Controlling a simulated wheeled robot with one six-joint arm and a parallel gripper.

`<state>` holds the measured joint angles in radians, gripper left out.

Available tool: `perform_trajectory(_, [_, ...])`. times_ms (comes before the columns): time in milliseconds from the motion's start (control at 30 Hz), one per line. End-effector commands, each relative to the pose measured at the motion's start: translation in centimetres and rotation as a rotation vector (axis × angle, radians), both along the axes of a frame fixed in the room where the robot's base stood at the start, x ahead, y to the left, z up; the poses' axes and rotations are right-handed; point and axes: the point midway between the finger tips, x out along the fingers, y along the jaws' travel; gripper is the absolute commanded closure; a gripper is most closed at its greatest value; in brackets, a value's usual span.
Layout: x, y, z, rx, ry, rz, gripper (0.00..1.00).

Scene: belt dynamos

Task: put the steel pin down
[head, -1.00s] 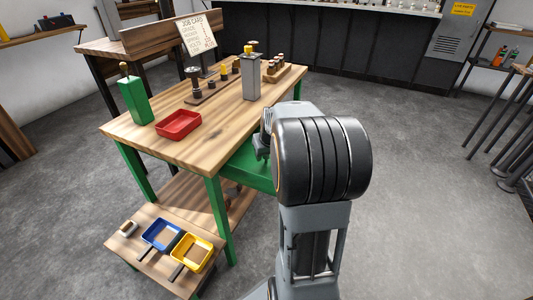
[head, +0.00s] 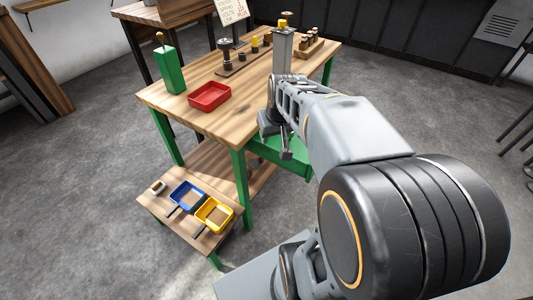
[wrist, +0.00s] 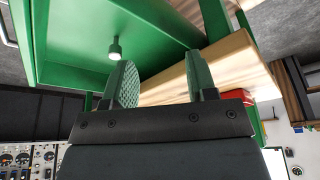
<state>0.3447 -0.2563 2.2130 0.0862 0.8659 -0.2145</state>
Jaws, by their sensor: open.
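My gripper (wrist: 160,76) is open in the wrist view, with its two green ribbed fingers apart and nothing between them. In the head view it is by the front edge of the wooden-topped workbench (head: 190,118), largely hidden by my arm. A small pale knob-like piece (wrist: 115,49) stands out from a green panel (wrist: 75,45) under the benchtop, beyond the left finger and apart from it. I cannot tell whether it is the steel pin. I cannot make out a steel pin for certain elsewhere.
A red tray (head: 210,97), a green bottle-like block (head: 169,73) and a grey block (head: 282,52) stand on the bench. A low shelf holds a blue tray (head: 186,197) and a yellow tray (head: 214,215). The floor left of the bench is clear.

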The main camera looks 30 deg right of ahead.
Motion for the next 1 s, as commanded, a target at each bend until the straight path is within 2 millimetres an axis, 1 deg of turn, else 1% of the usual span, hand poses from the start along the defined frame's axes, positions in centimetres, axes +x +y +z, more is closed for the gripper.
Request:
perform_trajectory(33, [-1.3,2.8,-0.6,0.003,0.015,0.047,0.48])
perform_trajectory(100, [-3.1,5.5,-1.5,0.004,0.038,0.088,0.48])
perform_trajectory(200, [-5.4,8.2,-2.7,0.003,0.065,0.135,0.48])
perform_trajectory(300, [-6.9,9.7,-3.6,0.0,0.082,0.161,0.48])
perform_trajectory(433, [-7.7,10.4,-4.0,-0.002,0.091,0.172,0.48])
perform_trajectory(767, [-7.7,10.3,-3.7,-0.002,0.091,0.17,0.48])
perform_trajectory(867, [-7.7,10.3,-3.0,-0.002,0.09,0.17,0.48])
perform_trajectory(967, [-7.6,10.3,-1.5,-0.001,0.089,0.171,0.48])
perform_trajectory(1000, [-7.6,10.3,-0.7,-0.001,0.089,0.171,0.48])
